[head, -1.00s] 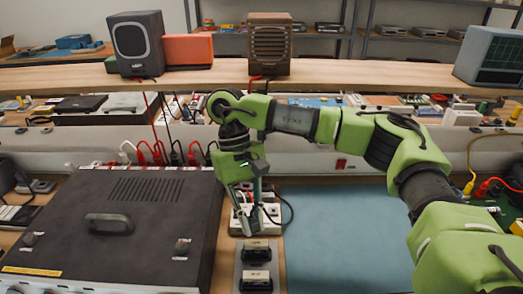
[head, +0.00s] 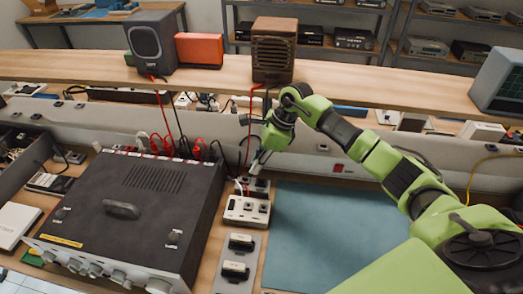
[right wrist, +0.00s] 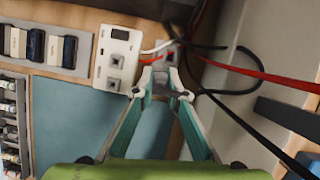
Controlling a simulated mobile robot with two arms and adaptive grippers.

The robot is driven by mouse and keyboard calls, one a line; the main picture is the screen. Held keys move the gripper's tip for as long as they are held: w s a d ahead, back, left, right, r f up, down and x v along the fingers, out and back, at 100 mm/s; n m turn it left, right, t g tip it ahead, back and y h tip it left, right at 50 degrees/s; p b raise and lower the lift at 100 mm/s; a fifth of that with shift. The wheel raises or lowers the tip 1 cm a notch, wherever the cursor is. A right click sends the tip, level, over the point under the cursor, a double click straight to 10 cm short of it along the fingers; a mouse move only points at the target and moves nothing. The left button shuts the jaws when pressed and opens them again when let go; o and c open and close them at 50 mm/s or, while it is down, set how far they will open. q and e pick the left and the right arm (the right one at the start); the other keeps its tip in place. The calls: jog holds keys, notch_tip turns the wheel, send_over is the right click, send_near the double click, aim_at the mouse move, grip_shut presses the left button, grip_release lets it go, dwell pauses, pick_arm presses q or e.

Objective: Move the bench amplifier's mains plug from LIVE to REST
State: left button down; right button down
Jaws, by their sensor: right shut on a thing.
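The bench amplifier (head: 150,195) is the large dark unit with a top handle and front knobs, left of centre. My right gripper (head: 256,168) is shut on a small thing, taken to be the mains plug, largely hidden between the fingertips. In the right wrist view the fingertips (right wrist: 163,88) are just beside a small grey outlet block (right wrist: 171,52), and a black cable (right wrist: 225,92) runs off to the right. Whether the plug touches that block I cannot tell. A white socket block (head: 247,210) stands nearer. LIVE and REST labels are not readable. My left gripper is not in view.
A grey strip with dark modules (head: 238,258) lies in front of the white block. A blue mat (head: 320,230) to the right is clear. Red and black leads (head: 170,140) hang near the rear wall. A shelf with speakers (head: 153,42) runs across the back.

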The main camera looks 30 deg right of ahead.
aim_at(257, 181)
jog(key=shift+w+d+m, duration=0.1)
jog(key=shift+d+m, duration=0.4)
jog(key=shift+d, duration=0.15)
jog(key=shift+w+d+f+m+b, duration=0.15)
jog(key=shift+f+b, duration=0.15)
jog(key=shift+f, duration=0.3)
jog(key=shift+s+d+f+m+b, duration=0.15)
jog(key=shift+f+b, duration=0.1)
jog(key=shift+f, duration=0.35)
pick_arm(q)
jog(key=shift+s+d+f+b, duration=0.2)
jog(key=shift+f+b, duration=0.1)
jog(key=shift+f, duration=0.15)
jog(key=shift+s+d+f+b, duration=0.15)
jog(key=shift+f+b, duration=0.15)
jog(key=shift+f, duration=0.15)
pick_arm(e)
jog(key=shift+w+f+t, duration=0.15)
jog(key=shift+f+t, duration=0.15)
jog(key=shift+f, duration=0.95)
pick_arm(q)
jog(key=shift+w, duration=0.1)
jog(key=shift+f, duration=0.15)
